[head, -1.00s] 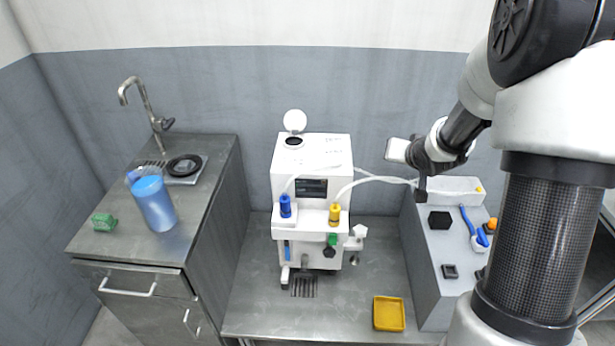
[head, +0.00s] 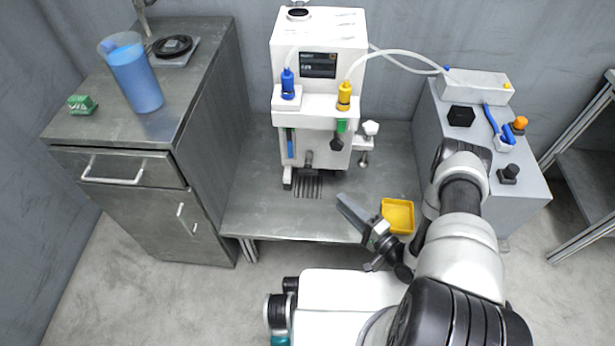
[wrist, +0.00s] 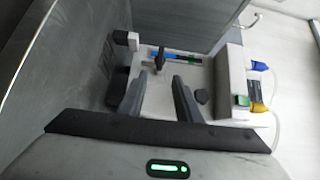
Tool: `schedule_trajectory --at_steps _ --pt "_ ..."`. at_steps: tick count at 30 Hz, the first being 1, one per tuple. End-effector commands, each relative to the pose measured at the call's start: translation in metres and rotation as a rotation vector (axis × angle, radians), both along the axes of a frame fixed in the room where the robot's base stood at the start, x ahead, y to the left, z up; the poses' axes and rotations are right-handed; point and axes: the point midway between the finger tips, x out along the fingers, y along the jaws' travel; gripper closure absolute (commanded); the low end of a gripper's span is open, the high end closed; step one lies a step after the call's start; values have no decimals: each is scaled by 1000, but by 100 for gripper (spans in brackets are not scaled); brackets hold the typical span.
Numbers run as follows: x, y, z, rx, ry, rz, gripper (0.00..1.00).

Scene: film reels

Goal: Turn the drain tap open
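The white machine (head: 318,45) stands on the steel bench against the back wall. A dark tap with a short spout (head: 308,160), which I take as the drain tap, sits low on its front above a slotted drain grate (head: 307,187). In the wrist view the dark tap (wrist: 160,58) shows just beyond my fingertips, roughly between them. My gripper (head: 347,206) is in front of the machine, to the right of the tap, pointing toward it. In the wrist view its two fingers (wrist: 157,76) are apart with nothing held. I see no contact with the tap.
A round black knob (head: 336,143) sits right of the tap. A yellow tray (head: 397,216) lies beside my gripper. A grey block (head: 500,185) stands at the right. A steel cabinet (head: 120,205) with a blue jug (head: 136,80) stands at left. The bench left of my gripper is clear.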

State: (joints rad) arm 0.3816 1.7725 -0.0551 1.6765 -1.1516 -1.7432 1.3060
Motion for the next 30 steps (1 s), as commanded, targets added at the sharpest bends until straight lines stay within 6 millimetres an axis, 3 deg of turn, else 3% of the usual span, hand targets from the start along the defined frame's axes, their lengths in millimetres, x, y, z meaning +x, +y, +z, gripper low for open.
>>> schedule_trajectory --at_steps 5,21,30 --pt "8 11 0 15 -3 4 69" --pt "91 89 -1 11 -3 3 69" --pt "121 116 -1 10 -2 1 69"
